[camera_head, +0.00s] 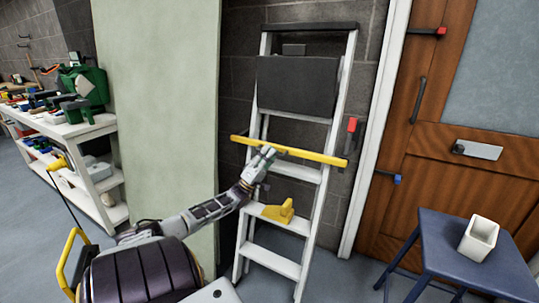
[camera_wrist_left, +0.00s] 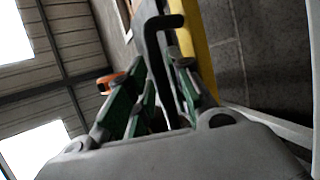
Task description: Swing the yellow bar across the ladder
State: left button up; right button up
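The yellow bar (camera_head: 310,155) lies across the front of the ladder (camera_head: 321,212) at about mid height, its ends reaching past both rails. It slopes down to the right in the head view. The ladder has pale rails and a dark top. My left gripper (camera_head: 266,151) is at the bar, just left of its middle; I cannot tell whether it touches. In the left wrist view its green-padded fingers (camera_wrist_left: 155,95) stand apart, with a dark hooked piece (camera_wrist_left: 166,22) showing beyond and between them. A yellow length (camera_wrist_left: 198,50), probably the bar, runs beside the right finger. My right gripper is out of view.
A yellow bracket (camera_head: 281,211) sits on a lower step. A red-ended handle (camera_head: 351,128) is at the wall right of the ladder. A cluttered shelf (camera_head: 75,128) is left.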

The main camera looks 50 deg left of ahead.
pick_arm(q)
jog(key=shift+f, duration=0.1)
jog(key=v, duration=1.2)
dwell(0.8)
